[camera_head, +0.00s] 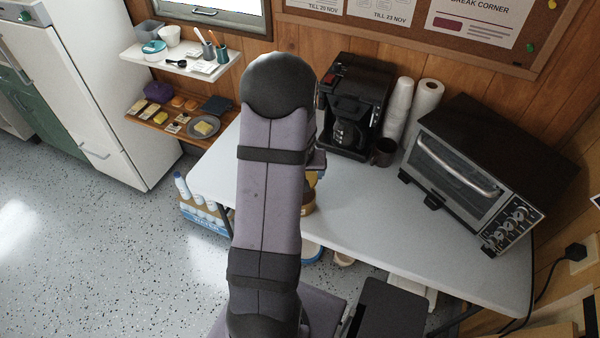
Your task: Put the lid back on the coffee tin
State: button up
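A brown and yellow round container (308,200), which looks like the coffee tin, stands on the white table just right of my arm. My arm covers its left part, and I cannot see whether its top is open or covered. I cannot make out the lid anywhere. My gripper is almost wholly hidden behind my arm; only a dark piece of the wrist or gripper (318,161) shows above the container. Its fingers, and anything between them, are hidden.
On the white table (400,235) stand a black coffee maker (352,105), a dark mug (384,152), stacked cups (398,105), a paper roll (427,100) and a toaster oven (470,175). The table's front middle is clear. Two shelves (180,62) with small items are left, beside a fridge (95,90).

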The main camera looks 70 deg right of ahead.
jog(key=shift+f, duration=0.1)
jog(key=shift+f+b, duration=3.05)
jog(key=shift+f+b, duration=0.2)
jog(key=shift+b, duration=0.3)
dwell(0.5)
dwell(0.4)
jog(key=o, duration=1.1)
jog(key=shift+r, duration=0.2)
jog(key=shift+r+p, duration=3.15)
jog(key=shift+r, duration=0.2)
